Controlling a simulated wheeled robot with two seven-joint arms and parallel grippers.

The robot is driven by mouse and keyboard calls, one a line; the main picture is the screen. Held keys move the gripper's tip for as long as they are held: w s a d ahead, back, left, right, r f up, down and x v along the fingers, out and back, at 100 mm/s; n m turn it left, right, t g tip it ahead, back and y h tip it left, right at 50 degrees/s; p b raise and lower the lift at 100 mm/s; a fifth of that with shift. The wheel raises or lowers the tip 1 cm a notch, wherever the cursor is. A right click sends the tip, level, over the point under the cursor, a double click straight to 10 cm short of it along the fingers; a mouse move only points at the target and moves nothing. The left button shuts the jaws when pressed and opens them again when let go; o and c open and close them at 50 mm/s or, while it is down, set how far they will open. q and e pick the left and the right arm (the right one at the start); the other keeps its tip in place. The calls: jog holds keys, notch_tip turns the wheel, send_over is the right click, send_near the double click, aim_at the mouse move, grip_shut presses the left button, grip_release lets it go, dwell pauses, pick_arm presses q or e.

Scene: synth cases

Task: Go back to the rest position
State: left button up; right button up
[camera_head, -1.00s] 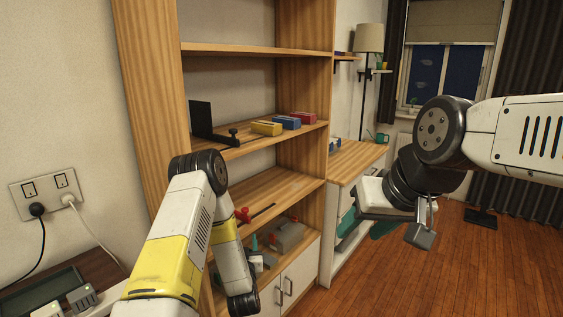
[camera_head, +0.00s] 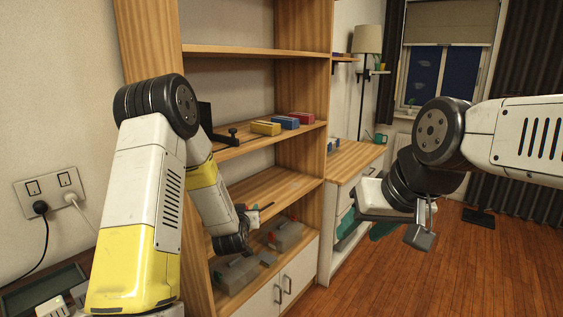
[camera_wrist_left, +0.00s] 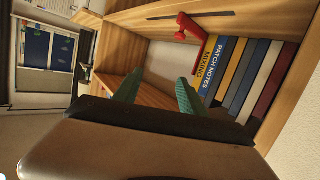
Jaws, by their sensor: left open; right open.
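My left gripper shows in the left wrist view (camera_wrist_left: 158,92) with its two green fingers apart and nothing between them. It is close in front of the wooden shelf unit (camera_head: 300,80). In the head view my left arm bends down toward the lower shelves, and its fingers are mostly hidden by the wrist. My right gripper (camera_head: 386,229) hangs at the right, in front of the white cabinet, partly hidden by its own wrist. It is open, and I see nothing held in it.
Several books (camera_wrist_left: 240,75) and a red object (camera_wrist_left: 188,27) are near my left gripper. A wall socket (camera_head: 50,192) is at left. The wooden floor (camera_head: 480,270) at right is mostly clear.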

pick_arm(q)
jog(key=s+r+m+g+h, duration=0.15)
jog(key=s+r+g, duration=0.35)
jog(key=s+r, duration=0.9)
jog(key=s+a+r+g, duration=0.1)
jog(key=s+r+g, duration=0.1)
jog(key=s, duration=0.9)
jog(key=s+a+r+g, duration=0.1)
jog(key=s+r+g, duration=0.1)
jog(key=s, duration=1)
jog(key=shift+a+r, duration=0.15)
jog(key=shift+h, duration=0.25)
